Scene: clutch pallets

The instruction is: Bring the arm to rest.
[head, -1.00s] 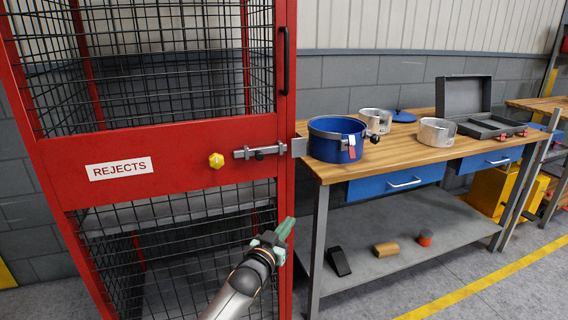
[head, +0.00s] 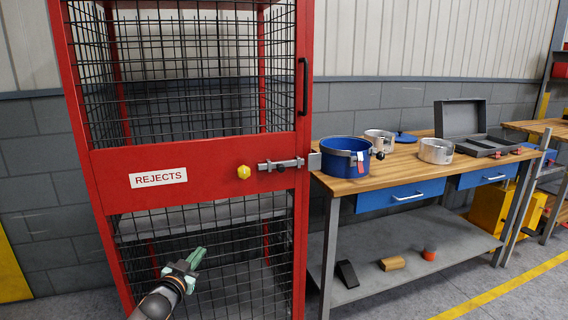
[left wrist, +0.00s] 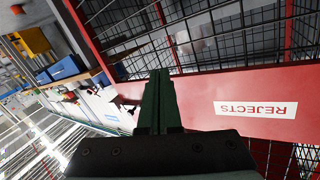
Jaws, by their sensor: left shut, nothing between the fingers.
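My left gripper (head: 196,256) is shut and empty. In the head view it is low in front of the red reject cage (head: 105,240), below the REJECTS label (head: 158,177). In the left wrist view its green fingers (left wrist: 160,100) are pressed together, with the cage's red crossbar (left wrist: 250,90) behind them. My right gripper does not show in any view.
The cage has a yellow knob (head: 244,172) and a metal slide bolt (head: 281,165). A wooden-topped workbench (head: 350,187) to the right carries a blue pot (head: 340,162), silver rings (head: 435,151) and an open grey case (head: 462,122). Blocks lie on its lower shelf.

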